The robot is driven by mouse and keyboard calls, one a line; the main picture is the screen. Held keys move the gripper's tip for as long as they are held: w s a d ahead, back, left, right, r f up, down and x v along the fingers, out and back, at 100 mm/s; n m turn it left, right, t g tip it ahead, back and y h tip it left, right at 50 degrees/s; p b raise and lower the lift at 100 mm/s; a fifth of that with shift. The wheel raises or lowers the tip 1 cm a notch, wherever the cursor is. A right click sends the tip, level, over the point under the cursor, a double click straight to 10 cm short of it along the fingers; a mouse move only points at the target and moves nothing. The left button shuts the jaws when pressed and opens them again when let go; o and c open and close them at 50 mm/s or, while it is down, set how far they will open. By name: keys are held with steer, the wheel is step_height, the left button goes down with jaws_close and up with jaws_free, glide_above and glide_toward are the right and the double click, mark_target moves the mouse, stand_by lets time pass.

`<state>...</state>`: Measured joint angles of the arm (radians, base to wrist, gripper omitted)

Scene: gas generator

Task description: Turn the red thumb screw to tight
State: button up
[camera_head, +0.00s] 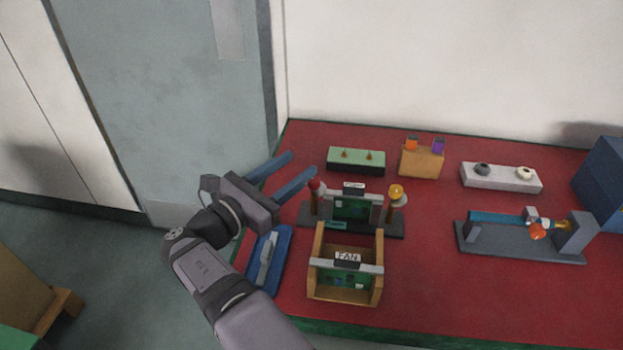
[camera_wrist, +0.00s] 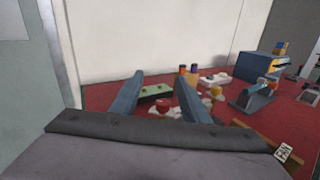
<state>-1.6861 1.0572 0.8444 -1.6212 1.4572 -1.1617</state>
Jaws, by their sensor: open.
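The red thumb screw (camera_head: 315,185) stands at the left end of a dark fixture (camera_head: 397,229) that holds a green board (camera_head: 357,208). My gripper (camera_head: 299,165) is open and empty, with two long blue fingers. In the head view its fingertips appear just above and left of the screw, and I see no contact. Both fingers also show in the wrist view (camera_wrist: 159,77). How far the screw is turned cannot be told.
A yellow knob (camera_head: 397,191) stands at the fixture's right end. A wooden box (camera_head: 316,286) with a FAN board (camera_head: 346,273) sits in front. A blue tray (camera_head: 281,244) lies at left. Behind are a green block (camera_head: 371,161) and an orange-brown holder (camera_head: 422,163). A grey rig (camera_head: 500,245) stands right.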

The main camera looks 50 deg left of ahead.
steer(key=s+d+r+n+y+p, duration=0.2)
steer(key=s+d+r+n, duration=0.1)
steer(key=n, duration=0.1)
steer(key=n+g+y, duration=0.2)
steer(key=g+y, duration=0.1)
steer(key=y, duration=0.1)
glide_toward(312, 186)
steer(key=shift+s+f+m, duration=0.1)
steer(key=shift+s+m, duration=0.3)
steer(key=shift+m, duration=0.1)
steer(key=p+x, duration=0.1)
steer(key=x, duration=1.1)
steer(key=shift+w+d+p, duration=0.1)
steer(key=shift+d+p, duration=0.1)
steer(key=shift+p, duration=0.1)
steer(key=shift+c, duration=0.4)
steer(key=c, duration=1)
